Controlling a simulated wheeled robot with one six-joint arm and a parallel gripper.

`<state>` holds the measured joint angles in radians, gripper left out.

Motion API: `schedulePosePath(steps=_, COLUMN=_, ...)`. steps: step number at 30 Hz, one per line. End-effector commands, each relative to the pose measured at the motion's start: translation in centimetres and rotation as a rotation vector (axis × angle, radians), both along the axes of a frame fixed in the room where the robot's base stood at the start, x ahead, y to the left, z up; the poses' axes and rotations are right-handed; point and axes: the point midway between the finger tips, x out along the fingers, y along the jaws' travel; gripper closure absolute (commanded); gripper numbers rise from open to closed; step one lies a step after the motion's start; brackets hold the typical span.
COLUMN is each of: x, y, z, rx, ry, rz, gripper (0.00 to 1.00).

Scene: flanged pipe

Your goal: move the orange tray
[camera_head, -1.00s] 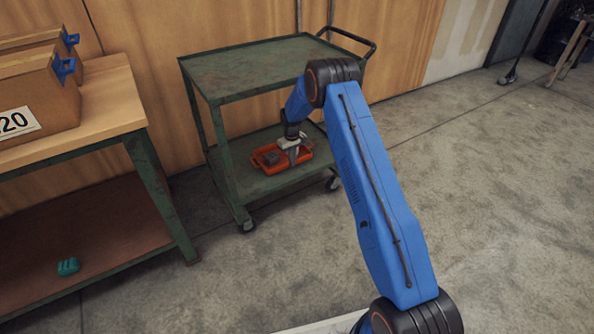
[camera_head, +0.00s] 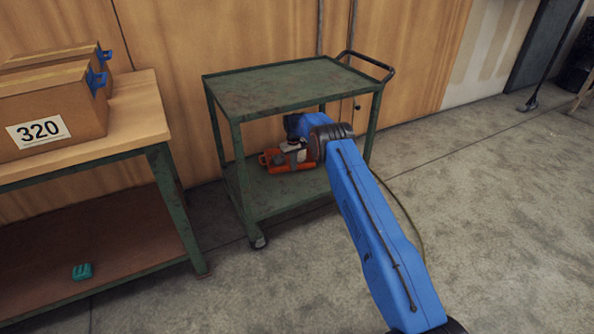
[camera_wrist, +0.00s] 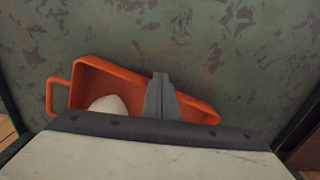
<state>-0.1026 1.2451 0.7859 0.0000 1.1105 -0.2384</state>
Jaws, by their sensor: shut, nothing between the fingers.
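The orange tray (camera_head: 268,161) is on the lower shelf of a green cart. In the wrist view the tray (camera_wrist: 97,74) has a loop handle at its left end, and a pale rounded item (camera_wrist: 108,105) lies inside it. My gripper (camera_head: 293,160) is down at the tray, reaching in under the cart's top shelf. In the wrist view my gripper's fingers (camera_wrist: 161,92) are together over the tray's right half, with nothing seen between them. The wrist housing hides the near side of the tray. I cannot tell whether the fingers touch it.
The cart's green top shelf (camera_head: 290,84) is bare and sits above my wrist; its legs stand close to my arm. A workbench (camera_head: 130,112) with cardboard boxes (camera_head: 52,112) is at left, with a small teal item (camera_head: 82,271) on its lower shelf.

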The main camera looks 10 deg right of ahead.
Motion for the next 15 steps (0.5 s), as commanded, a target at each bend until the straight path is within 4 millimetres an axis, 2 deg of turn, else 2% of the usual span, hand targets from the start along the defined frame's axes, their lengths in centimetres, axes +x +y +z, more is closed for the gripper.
schedulePosePath(steps=5, x=0.93, y=0.35, z=0.02, rx=0.000, ry=-0.001, rz=0.000, gripper=1.00)
schedulePosePath(steps=15, x=1.02, y=0.37, z=0.02, rx=0.000, ry=0.000, rz=0.000, gripper=1.00)
